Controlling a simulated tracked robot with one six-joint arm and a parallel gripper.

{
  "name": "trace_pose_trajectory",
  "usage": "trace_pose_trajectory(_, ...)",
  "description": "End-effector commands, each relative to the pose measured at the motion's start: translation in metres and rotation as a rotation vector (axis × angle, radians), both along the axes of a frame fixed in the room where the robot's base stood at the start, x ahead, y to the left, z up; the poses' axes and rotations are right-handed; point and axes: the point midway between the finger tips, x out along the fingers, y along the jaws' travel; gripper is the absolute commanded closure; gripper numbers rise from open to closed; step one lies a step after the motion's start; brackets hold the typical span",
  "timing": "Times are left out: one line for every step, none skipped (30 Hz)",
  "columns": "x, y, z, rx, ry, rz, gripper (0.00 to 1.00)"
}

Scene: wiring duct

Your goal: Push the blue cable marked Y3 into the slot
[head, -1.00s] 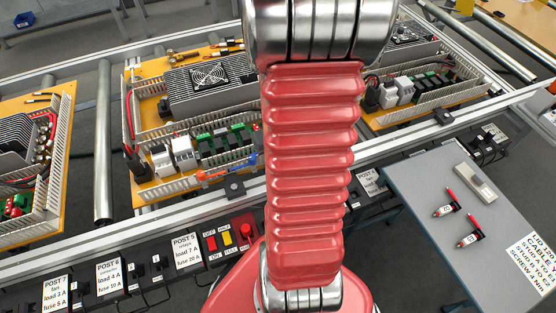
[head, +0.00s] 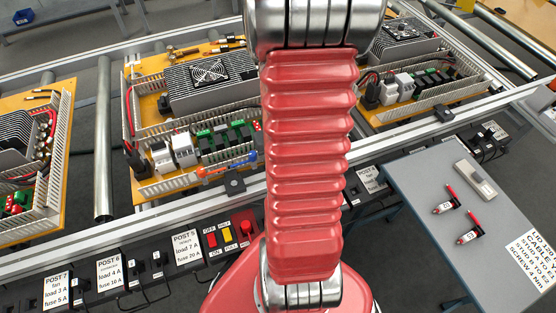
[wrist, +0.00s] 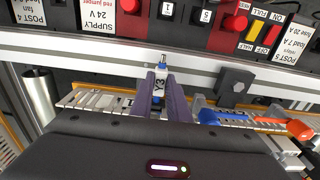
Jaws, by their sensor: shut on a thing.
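In the wrist view my gripper (wrist: 162,97) has two purple fingers closed on the cable marked Y3 (wrist: 158,86). Its white tag reads Y3, and blue shows at its end (wrist: 164,64), which points away from the gripper toward the rail. The slotted wall of the white wiring duct (wrist: 95,99) runs beneath the fingers to both sides. The exact slot under the cable is hidden by the fingers. In the head view my red arm hides the gripper and the held cable.
Right of the fingers, a blue part (wrist: 207,116) and an orange part (wrist: 299,129) lie at the duct. A black block (wrist: 235,82) sits on the metal rail. In the head view a grey table (head: 425,200) with red-tipped tools stands at right.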

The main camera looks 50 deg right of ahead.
Motion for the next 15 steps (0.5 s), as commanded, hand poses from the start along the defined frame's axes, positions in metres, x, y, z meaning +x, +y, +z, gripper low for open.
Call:
trace_pose_trajectory(-0.0003,0.0003,-0.0012,0.001,0.001,0.0,1.0)
trace_pose_trajectory(-0.0003,0.0003,-0.0018,0.001,0.001,0.0,1.0)
trace_pose_trajectory(-0.0003,0.0004,-0.0025,0.001,0.002,0.0,1.0)
trace_pose_trajectory(-0.0003,0.0003,-0.0024,0.001,0.001,0.0,0.84)
trace_pose_trajectory(-0.0003,0.0003,-0.0023,0.001,0.001,0.0,0.82)
trace_pose_trajectory(-0.0003,0.0003,-0.0022,0.001,0.001,0.0,0.79)
trace_pose_trajectory(-0.0003,0.0003,-0.0022,0.001,0.001,0.0,0.77)
trace_pose_trajectory(-0.0003,0.0003,-0.0022,0.001,0.001,0.0,0.75)
trace_pose_trajectory(-0.0003,0.0003,-0.0022,0.001,0.001,0.0,0.72)
trace_pose_trajectory(-0.0003,0.0003,-0.0022,0.001,0.001,0.0,0.7)
trace_pose_trajectory(-0.0003,0.0003,-0.0022,0.001,0.001,0.0,0.68)
trace_pose_trajectory(-0.0002,0.0002,-0.0022,0.001,0.001,0.0,0.65)
trace_pose_trajectory(-0.0002,0.0002,-0.0022,0.001,0.001,0.0,0.63)
trace_pose_trajectory(-0.0002,0.0002,-0.0022,0.001,0.001,0.0,0.63)
trace_pose_trajectory(-0.0002,0.0003,-0.0021,0.001,0.001,0.0,0.63)
